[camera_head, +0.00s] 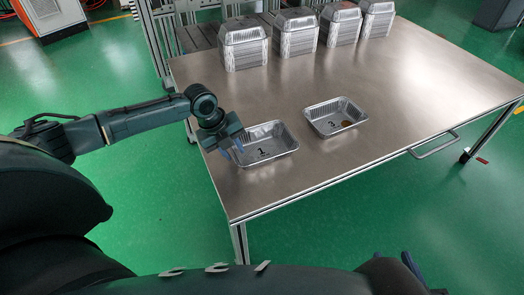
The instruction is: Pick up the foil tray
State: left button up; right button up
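A shallow silver foil tray marked 1 (266,143) sits on the metal table near its front left edge. A second foil tray, marked with what looks like a 3 (336,117), sits to its right with a small brown spot inside. My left gripper (232,150) is at the left wall of the tray marked 1, pointing down. Its blue fingertips look apart, near that wall; I cannot tell whether they touch it. The gripper hides part of the tray's left side. Blue tips at the bottom edge look like part of my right gripper (408,262), mostly out of frame.
Several tall stacks of foil trays (243,45) stand along the table's back edge. The metal table (430,80) is bare on its right side. A handle (434,146) sticks out from its front edge. Green floor surrounds it.

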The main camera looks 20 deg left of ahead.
pick_arm(q)
jog(key=shift+x, duration=0.85)
jog(key=shift+f, duration=0.15)
jog(key=shift+c, duration=0.2)
jog(key=shift+a, duration=0.1)
grip_shut()
